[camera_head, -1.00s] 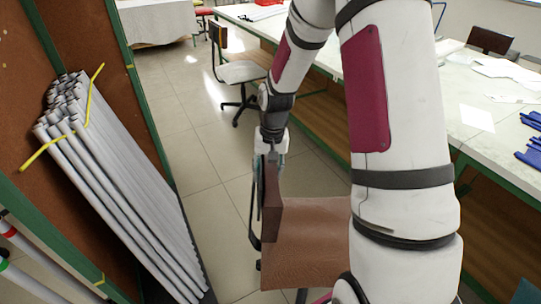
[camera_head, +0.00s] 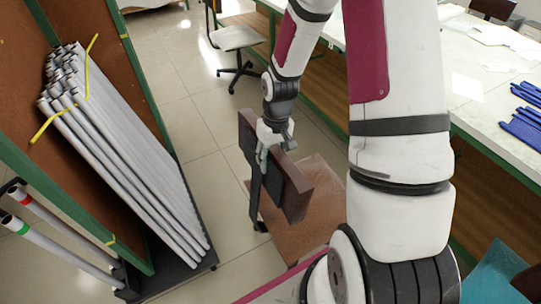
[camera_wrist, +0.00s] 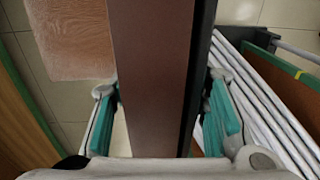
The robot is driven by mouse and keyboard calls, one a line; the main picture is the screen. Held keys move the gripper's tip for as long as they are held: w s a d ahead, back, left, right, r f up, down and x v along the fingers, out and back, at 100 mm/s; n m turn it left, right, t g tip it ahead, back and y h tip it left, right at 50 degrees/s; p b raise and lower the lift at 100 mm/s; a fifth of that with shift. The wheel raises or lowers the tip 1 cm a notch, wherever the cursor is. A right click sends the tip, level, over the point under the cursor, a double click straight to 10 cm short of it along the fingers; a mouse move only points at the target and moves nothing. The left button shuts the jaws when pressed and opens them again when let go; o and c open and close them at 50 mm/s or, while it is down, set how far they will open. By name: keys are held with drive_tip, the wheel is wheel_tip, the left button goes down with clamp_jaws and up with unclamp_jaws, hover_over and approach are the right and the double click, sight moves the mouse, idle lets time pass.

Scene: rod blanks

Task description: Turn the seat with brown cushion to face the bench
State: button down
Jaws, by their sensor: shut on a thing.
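The seat with the brown cushion (camera_head: 318,222) stands on the floor below my arm, partly hidden by it. Its upright backrest (camera_head: 296,190) runs obliquely from upper left to lower right, on the left side of the cushion. My gripper (camera_head: 270,142) is shut on the top of the backrest. In the wrist view the backrest (camera_wrist: 150,70) lies between the two teal-padded fingers of my gripper (camera_wrist: 163,105), and the cushion (camera_wrist: 72,38) is to its left. The bench (camera_head: 468,88), with a pale top and green frame, runs along the right, beyond the cushion side.
A rack with a bundle of grey rods (camera_head: 125,160) stands close on the left. A pale swivel chair (camera_head: 235,38) stands behind, by the bench. Blue rods (camera_head: 525,128) and papers lie on the bench top. Tiled floor (camera_head: 195,110) is clear between rack and chairs.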

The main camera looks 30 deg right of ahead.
drive_tip(key=c, duration=0.9)
unclamp_jaws()
drive_tip(key=r, duration=0.7)
drive_tip(key=d+r, duration=0.1)
drive_tip(key=r, duration=0.2)
drive_tip(key=shift+r, duration=0.95)
